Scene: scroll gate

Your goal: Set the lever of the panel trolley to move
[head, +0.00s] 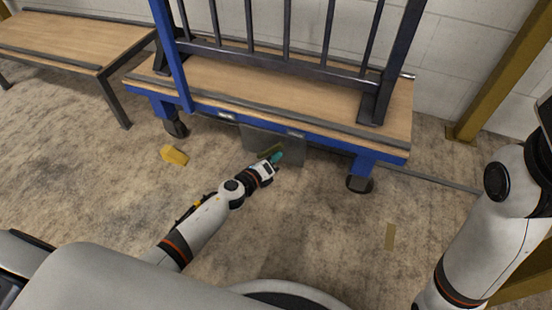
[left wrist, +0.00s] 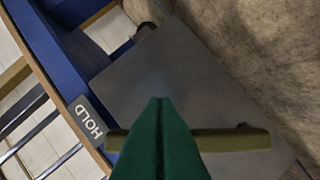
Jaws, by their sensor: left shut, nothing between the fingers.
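The panel trolley (head: 285,128) has a blue frame, a wooden deck and dark upright bars. A grey plate (head: 290,150) hangs below its front edge, with two small labels on the edge above it. An olive-yellow lever (head: 272,149) lies across the plate. In the left wrist view the lever (left wrist: 235,140) runs sideways behind my fingers, its left end beside a grey label reading HOLD (left wrist: 88,120). My left gripper (head: 278,157), with green fingers (left wrist: 160,140), is shut and empty in front of the lever. I cannot tell whether they touch. My right gripper is out of view.
The trolley stands on dark casters (head: 360,184). A wooden bench (head: 70,40) stands at the back left. A yellow post (head: 500,70) rises at the right.

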